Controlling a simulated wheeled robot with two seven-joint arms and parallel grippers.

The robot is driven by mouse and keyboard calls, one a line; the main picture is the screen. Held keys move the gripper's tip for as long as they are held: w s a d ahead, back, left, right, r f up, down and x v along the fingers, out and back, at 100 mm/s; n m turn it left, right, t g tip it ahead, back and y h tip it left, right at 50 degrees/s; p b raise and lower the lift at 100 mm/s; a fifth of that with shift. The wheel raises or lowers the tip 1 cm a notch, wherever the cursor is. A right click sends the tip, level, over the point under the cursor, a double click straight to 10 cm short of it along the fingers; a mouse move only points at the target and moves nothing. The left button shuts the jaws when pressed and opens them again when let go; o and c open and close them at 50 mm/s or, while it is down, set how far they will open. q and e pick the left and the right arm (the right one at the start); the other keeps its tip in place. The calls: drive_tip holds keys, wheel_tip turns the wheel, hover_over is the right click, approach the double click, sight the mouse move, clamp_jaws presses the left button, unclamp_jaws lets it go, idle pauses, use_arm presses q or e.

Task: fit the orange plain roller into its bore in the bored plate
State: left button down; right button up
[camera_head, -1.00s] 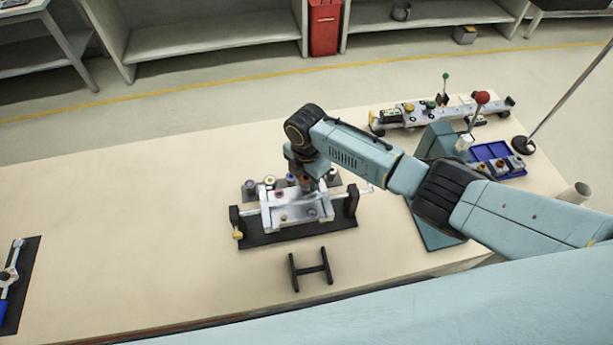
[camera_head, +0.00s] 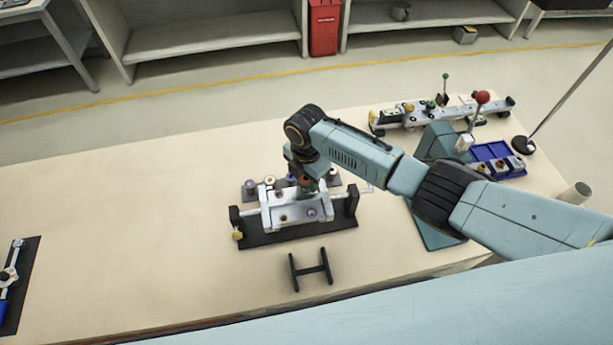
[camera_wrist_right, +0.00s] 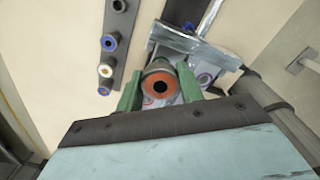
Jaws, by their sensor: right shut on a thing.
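The orange plain roller (camera_wrist_right: 160,86) shows end-on in the right wrist view, an orange ring around a dark hole. My right gripper (camera_head: 306,184) is shut on it, with a green finger on each side. The bored plate (camera_head: 268,221) is the silver block on a dark stand in the head view, and my gripper is over its back edge. In the right wrist view the plate (camera_wrist_right: 190,44) lies beyond the roller, with a purple-ringed hole to the right. The roller hides part of the plate, and I cannot tell whether it touches a bore. My left gripper is in neither view.
A dark rack with several ringed rollers (camera_wrist_right: 106,70) stands close behind the plate. A black H-shaped stand (camera_head: 311,269) lies in front. A blue tray (camera_head: 489,152) and a long fixture (camera_head: 405,117) are at the right. The table's left middle is clear.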

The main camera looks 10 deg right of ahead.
drive_tip(key=shift+f, duration=0.15)
drive_tip(key=shift+r, duration=0.3)
drive_tip(key=shift+s+a, duration=0.1)
idle(1.4)
drive_tip(key=shift+f, duration=0.35)
drive_tip(key=shift+r, duration=0.3)
drive_tip(key=shift+r, duration=0.15)
wheel_tip(320, 180, up, 7)
drive_tip(key=shift+r, duration=0.1)
drive_tip(key=s+d+m+b, duration=0.2)
drive_tip(key=d+m+b, duration=0.3)
drive_tip(key=m+b, duration=0.4)
drive_tip(key=s+d+m+b, duration=0.3)
drive_tip(key=d+m+b, duration=0.2)
drive_tip(key=m, duration=1)
drive_tip(key=b, duration=0.3)
drive_tip(key=shift+s+d+m+b, duration=0.25)
drive_tip(key=shift+d+m+b, duration=0.05)
drive_tip(key=shift+d+b, duration=0.05)
